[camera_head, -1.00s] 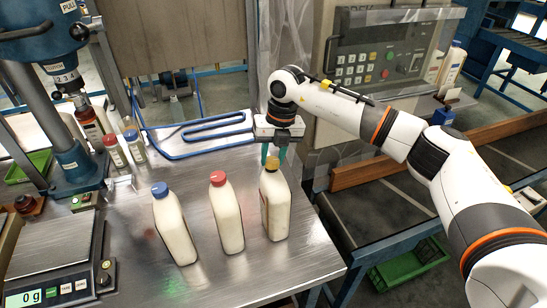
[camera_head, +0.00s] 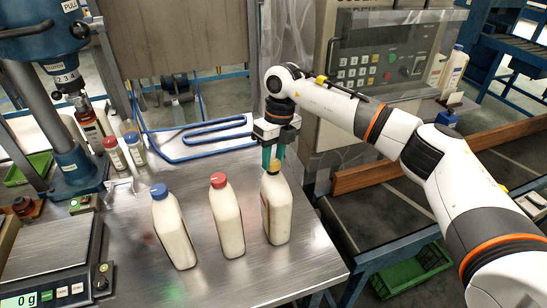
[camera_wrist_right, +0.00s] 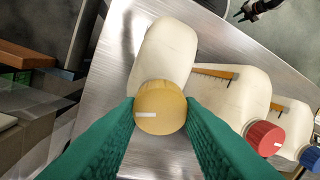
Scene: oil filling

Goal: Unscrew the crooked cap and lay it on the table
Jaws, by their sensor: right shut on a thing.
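The bottle with the yellow cap (camera_head: 277,212) stands upright at the right of a row of three white bottles. My right gripper (camera_head: 272,166) points down over its top, green fingers around the yellow cap. In the right wrist view the yellow cap (camera_wrist_right: 160,107) sits between the two green fingers, which touch its sides; a white mark shows on it. The head view does not show clearly how the cap sits on the neck. My left gripper is not in view.
A red-capped bottle (camera_head: 227,217) and a blue-capped bottle (camera_head: 173,228) stand to the left. A scale (camera_head: 50,255) is at the front left. A blue tube frame (camera_head: 205,137) lies at the back. The metal table (camera_head: 240,278) is clear in front of the bottles.

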